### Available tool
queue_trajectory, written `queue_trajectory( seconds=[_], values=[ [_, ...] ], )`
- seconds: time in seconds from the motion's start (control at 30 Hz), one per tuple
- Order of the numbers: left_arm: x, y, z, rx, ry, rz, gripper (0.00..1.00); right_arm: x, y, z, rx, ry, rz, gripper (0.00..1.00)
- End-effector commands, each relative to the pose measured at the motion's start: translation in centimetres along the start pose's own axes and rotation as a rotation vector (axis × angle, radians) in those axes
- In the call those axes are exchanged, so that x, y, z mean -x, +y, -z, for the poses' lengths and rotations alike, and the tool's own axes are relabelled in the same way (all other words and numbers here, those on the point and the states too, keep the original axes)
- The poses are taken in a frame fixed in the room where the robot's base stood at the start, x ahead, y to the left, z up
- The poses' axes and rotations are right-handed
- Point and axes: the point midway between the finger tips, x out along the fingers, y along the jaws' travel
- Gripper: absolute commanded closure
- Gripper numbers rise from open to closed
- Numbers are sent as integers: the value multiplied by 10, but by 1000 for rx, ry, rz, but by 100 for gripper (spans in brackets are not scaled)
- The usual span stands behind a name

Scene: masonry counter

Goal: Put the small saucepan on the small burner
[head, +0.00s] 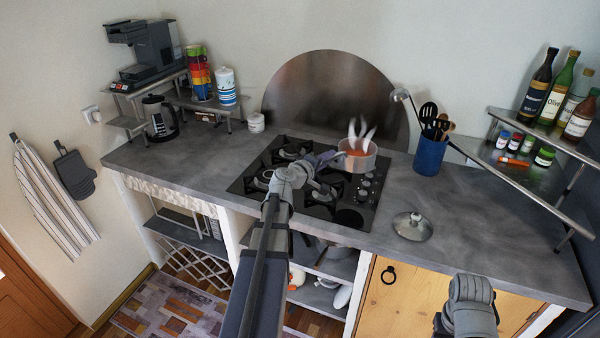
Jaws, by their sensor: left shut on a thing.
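The small saucepan (360,164) is a metal pan with red contents and pale wisps above it, at the back right of the black hob (245,185). My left gripper (323,160) is shut on its handle, to the left of the pan. I cannot tell whether the pan touches the hob or hangs just above it. Burners show at the back left (292,151) and front middle (321,194); my arm partly covers others, and which is the small burner is unclear. My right gripper (472,290) is low at the bottom right, away from the pan; its jaws cannot be made out.
A glass lid (412,226) lies on the counter (470,230) right of the hob. A blue utensil pot (430,155) stands behind it. A corner shelf (520,175) with bottles and jars is at the right. The counter between lid and shelf is clear.

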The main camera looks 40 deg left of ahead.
Motion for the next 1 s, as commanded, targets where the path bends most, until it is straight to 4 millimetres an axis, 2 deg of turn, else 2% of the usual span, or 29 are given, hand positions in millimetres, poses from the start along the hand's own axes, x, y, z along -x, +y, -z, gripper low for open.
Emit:
queue_trajectory(
  seconds=[0.3,0.5,1.0],
  values=[
    [34,-41,54,2,-16,-2,100,-21,-2,1,0,0,0,50],
    [55,-57,77,-3,-31,-12,100,-28,-3,2,0,0,0,50],
    [59,-63,80,-5,-37,-15,100,-34,-3,2,0,0,0,50]
  ],
)
